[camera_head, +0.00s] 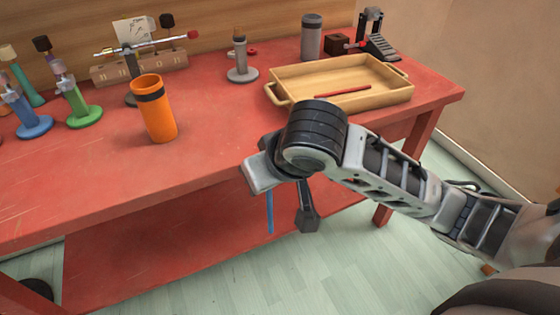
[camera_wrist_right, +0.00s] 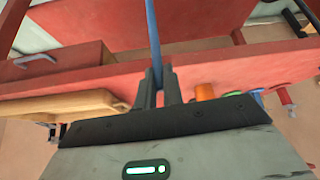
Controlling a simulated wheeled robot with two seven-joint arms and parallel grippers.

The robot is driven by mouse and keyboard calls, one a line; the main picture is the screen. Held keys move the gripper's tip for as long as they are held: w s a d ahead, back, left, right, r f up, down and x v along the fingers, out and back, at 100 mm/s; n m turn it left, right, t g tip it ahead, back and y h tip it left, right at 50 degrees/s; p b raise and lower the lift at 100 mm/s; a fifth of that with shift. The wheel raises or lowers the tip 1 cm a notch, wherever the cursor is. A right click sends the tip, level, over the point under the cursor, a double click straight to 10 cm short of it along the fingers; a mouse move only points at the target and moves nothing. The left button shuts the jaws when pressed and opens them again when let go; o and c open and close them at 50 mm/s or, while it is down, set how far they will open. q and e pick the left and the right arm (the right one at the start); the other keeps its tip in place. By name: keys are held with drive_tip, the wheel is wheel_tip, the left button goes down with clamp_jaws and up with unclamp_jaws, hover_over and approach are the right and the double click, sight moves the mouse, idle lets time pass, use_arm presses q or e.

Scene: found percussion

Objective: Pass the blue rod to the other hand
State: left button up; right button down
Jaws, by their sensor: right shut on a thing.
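The blue rod (camera_head: 269,212) shows below my right wrist in the head view, roughly upright, in front of the red table's front edge. Its upper part is hidden by my wrist. In the right wrist view the blue rod (camera_wrist_right: 153,35) runs between the two dark fingers of my right gripper (camera_wrist_right: 158,88), which is shut on it. In the head view my right arm comes in from the right and its fingers are hard to make out. My left gripper is in neither view.
The red table (camera_head: 215,155) holds an orange cup (camera_head: 156,118), a wooden tray (camera_head: 290,99) with a red stick (camera_head: 342,91), a wooden rack (camera_head: 125,72) and several coloured stands at left. A grey cylinder (camera_head: 311,38) stands behind the tray. Front centre of the tabletop is clear.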

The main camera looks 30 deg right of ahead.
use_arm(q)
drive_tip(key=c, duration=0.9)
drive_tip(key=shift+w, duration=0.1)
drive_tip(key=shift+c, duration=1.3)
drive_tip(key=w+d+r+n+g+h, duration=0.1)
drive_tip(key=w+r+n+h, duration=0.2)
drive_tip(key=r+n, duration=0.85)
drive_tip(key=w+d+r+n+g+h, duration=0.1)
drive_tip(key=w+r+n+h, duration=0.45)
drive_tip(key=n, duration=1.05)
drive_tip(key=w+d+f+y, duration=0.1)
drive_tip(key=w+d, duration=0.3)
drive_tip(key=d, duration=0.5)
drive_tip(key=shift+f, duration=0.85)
use_arm(e)
drive_tip(key=w+a+r+n+y, duration=0.1)
drive_tip(key=a+r+n, duration=0.1)
drive_tip(key=a, duration=0.8)
drive_tip(key=w+a+r+n+g+y, duration=0.1)
drive_tip(key=a+n, duration=0.3)
drive_tip(key=a, duration=0.6)
drive_tip(key=shift+w+r+n+g+y, duration=0.15)
drive_tip(key=shift+r+n+g+y, duration=0.25)
drive_tip(key=shift+y, duration=0.3)
